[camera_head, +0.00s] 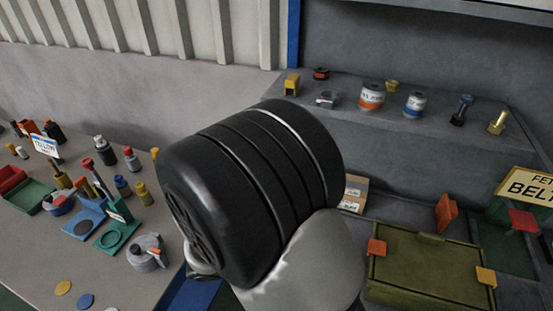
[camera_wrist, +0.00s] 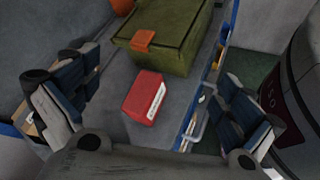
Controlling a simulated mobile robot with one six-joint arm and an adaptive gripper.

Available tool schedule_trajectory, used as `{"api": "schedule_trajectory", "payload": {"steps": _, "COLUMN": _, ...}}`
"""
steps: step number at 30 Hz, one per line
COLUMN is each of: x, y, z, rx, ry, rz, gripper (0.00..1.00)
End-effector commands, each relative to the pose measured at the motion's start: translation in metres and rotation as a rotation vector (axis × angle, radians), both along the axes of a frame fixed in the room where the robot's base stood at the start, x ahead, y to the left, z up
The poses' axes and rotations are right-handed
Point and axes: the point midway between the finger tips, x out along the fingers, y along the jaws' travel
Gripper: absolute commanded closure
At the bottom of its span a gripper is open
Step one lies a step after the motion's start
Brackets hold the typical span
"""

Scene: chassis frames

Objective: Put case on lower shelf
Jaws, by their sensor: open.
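A green case (camera_head: 425,265) with orange and yellow latches lies on the grey surface at the lower right of the head view. It also shows at the top of the wrist view (camera_wrist: 172,45). A smaller red box (camera_wrist: 145,97) with a white label lies near it in the wrist view; I cannot tell which one is the task's case. My gripper (camera_wrist: 152,80) is open, its two fingers apart on either side of the red box in the picture, with nothing between them. In the head view my arm hides the gripper and the red box.
A raised grey ledge (camera_head: 345,115) at the back holds cans, bolts and small parts. A cardboard box (camera_head: 354,193) and an orange block (camera_head: 445,212) stand below it. The left table (camera_head: 60,225) is crowded with tools and bottles. A yellow "BELT" sign (camera_head: 528,187) is at right.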

Motion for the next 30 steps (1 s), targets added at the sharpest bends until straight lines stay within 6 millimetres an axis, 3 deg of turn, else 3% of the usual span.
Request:
{"api": "schedule_trajectory", "payload": {"steps": 7, "x": 0.021, "y": 0.067, "z": -0.06, "rx": -0.341, "ry": 0.062, "rz": 0.447, "gripper": 0.0}}
{"api": "schedule_trajectory", "payload": {"steps": 15, "x": 0.011, "y": 0.132, "z": -0.137, "rx": -0.612, "ry": 0.067, "rz": 0.901, "gripper": 0.0}}
{"api": "schedule_trajectory", "payload": {"steps": 18, "x": 0.004, "y": 0.144, "z": -0.156, "rx": -0.664, "ry": 0.065, "rz": 1.002, "gripper": 0.0}}
{"api": "schedule_trajectory", "payload": {"steps": 23, "x": 0.002, "y": 0.15, "z": -0.169, "rx": -0.697, "ry": 0.063, "rz": 1.07, "gripper": 0.0}}
{"api": "schedule_trajectory", "payload": {"steps": 30, "x": 0.041, "y": 0.135, "z": -0.171, "rx": -0.695, "ry": 0.064, "rz": 1.065, "gripper": 0.0}}
